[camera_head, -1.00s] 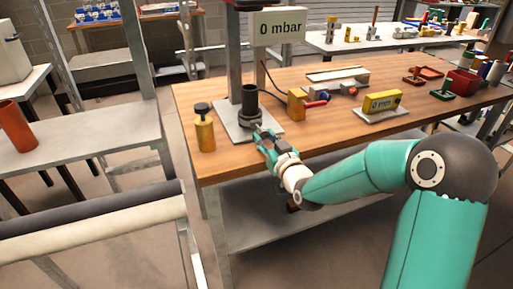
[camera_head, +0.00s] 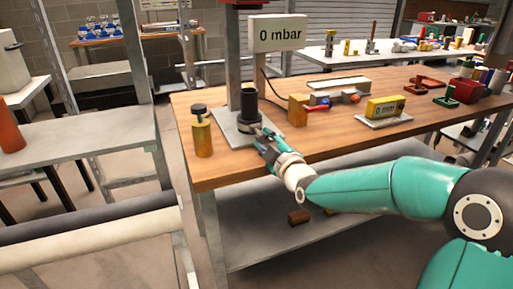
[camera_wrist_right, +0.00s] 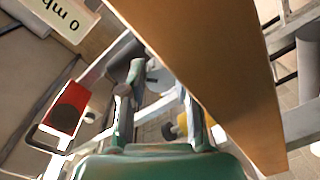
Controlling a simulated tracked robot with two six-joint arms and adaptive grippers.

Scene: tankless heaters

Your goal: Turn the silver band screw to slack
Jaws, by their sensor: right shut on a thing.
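A dark upright pipe (camera_head: 249,101) stands on a grey plate (camera_head: 226,127) at the near left part of the workbench. A dark band (camera_head: 250,123) goes around its lower end. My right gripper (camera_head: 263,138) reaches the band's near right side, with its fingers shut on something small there. I take it to be the silver band screw, but the fingers hide it in the head view. The right wrist view shows both fingers (camera_wrist_right: 158,112) and a grey metal piece (camera_wrist_right: 157,78) near their tips. How far the screw is turned cannot be seen. My left gripper is not in view.
A brass bottle with a dark cap (camera_head: 202,134) stands left of the plate. A sign (camera_head: 277,33) behind reads 0 mbar. The bench front edge runs close under my right gripper.

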